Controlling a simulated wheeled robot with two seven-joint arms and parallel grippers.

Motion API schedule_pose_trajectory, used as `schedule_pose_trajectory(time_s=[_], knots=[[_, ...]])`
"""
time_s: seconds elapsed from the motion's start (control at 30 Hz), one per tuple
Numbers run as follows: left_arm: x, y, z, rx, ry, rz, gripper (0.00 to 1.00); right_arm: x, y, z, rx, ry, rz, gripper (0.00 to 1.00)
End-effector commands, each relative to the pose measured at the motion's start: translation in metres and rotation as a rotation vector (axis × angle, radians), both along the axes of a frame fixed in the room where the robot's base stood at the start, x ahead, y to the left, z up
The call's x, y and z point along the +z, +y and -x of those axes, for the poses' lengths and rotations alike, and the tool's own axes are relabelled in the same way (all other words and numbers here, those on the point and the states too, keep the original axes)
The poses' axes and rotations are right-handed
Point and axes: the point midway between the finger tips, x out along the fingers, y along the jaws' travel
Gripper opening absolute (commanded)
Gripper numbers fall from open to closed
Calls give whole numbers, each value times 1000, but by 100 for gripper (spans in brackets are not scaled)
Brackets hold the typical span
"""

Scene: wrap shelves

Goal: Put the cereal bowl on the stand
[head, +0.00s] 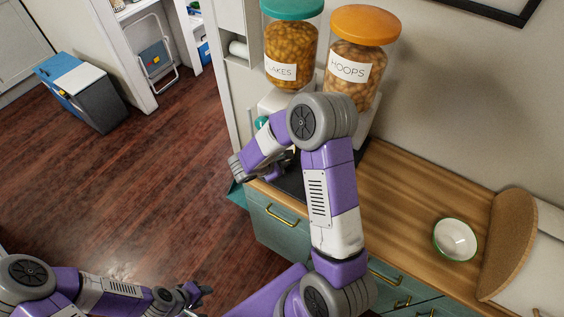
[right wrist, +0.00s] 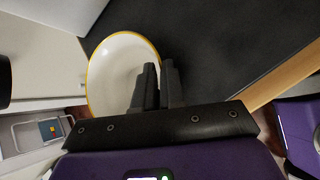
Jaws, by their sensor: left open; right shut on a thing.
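My right gripper (right wrist: 158,88) is shut on the rim of a white bowl with a yellow edge (right wrist: 112,65). In the right wrist view the bowl is held beside a dark flat surface (right wrist: 215,45); I cannot tell whether it touches anything below. In the head view my right gripper (head: 287,157) is by the cereal dispensers and my own arm hides the bowl. The dark surface (head: 292,183) shows partly there, at the counter's left end; I cannot tell whether it is the stand. My left gripper (head: 203,291) is open and empty over the floor.
Two dispensers, flakes with a teal lid (head: 290,55) and hoops with an orange lid (head: 352,62), stand at the back. A white bowl with a green rim (head: 455,240) is on the wooden counter (head: 400,195), near a round-edged board (head: 508,240). The counter's middle is clear.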

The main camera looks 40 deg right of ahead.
Motion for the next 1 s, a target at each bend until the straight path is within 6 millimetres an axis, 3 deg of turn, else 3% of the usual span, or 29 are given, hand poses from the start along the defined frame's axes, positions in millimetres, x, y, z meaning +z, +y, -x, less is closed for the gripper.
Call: schedule_pose_trajectory(time_s=[0.17, 0.2, 0.33, 0.67, 1.0], knots=[[-2, 0, 0, 0, 0, 0, 43, -1, 0, 0, 0, -1, 0, 0], [-1, 0, 0, 0, 0, 0, 43, -1, 0, 0, 0, 0, -1, 15], [-1, 0, 0, 0, 0, 0, 43, 0, 0, 0, 0, 0, 0, 35], [1, 0, 0, 0, 0, 0, 43, 1, 0, 0, 0, 0, 0, 36], [6, 0, 0, 0, 0, 0, 43, 43, 42, 9, 4, -4, 0, 36]])
